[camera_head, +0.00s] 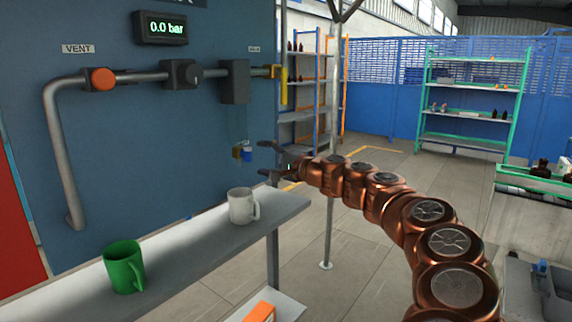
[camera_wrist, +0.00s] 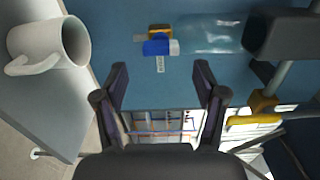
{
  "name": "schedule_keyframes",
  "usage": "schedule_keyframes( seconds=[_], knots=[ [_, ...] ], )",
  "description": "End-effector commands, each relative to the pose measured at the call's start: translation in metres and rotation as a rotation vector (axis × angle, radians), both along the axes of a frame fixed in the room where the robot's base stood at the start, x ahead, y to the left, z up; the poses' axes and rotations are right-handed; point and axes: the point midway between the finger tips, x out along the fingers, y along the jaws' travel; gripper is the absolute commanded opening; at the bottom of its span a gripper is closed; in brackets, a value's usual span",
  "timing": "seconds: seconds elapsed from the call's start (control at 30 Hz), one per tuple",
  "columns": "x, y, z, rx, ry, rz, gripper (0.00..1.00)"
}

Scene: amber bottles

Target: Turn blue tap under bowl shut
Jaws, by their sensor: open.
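The blue tap (camera_head: 247,153) is small, with a brass body, and hangs low beside the blue panel's right edge. In the wrist view its blue handle (camera_wrist: 157,48) lies beside the brass body (camera_wrist: 160,30) and looks roughly in line with the clear bowl (camera_wrist: 213,33). The bowl runs from the tap to a dark block (camera_wrist: 285,35); in the head view the bowl is hard to make out. My gripper (camera_head: 268,158) is just right of the tap, its fingers spread and pointing toward it. In the wrist view the gripper (camera_wrist: 161,84) is empty, with the tap beyond the fingertips.
A white mug (camera_head: 242,206) and a green mug (camera_head: 123,267) stand on the grey shelf (camera_head: 190,240) below. Above are a pipe with an orange vent knob (camera_head: 102,79) and a yellow handle (camera_head: 284,88). A metal post (camera_head: 329,220) stands near my arm.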

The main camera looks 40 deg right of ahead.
Motion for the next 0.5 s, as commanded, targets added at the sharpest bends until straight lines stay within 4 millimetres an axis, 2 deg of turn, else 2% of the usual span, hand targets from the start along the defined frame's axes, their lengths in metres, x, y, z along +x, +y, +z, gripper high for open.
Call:
schedule_keyframes(
  seconds=[0.1, 0.5],
  knots=[
    [-0.017, -0.005, 0.001, -0.001, -0.002, -0.003, 0.71],
    [-0.060, -0.015, 0.001, -0.003, -0.002, -0.003, 0.71]
  ],
)
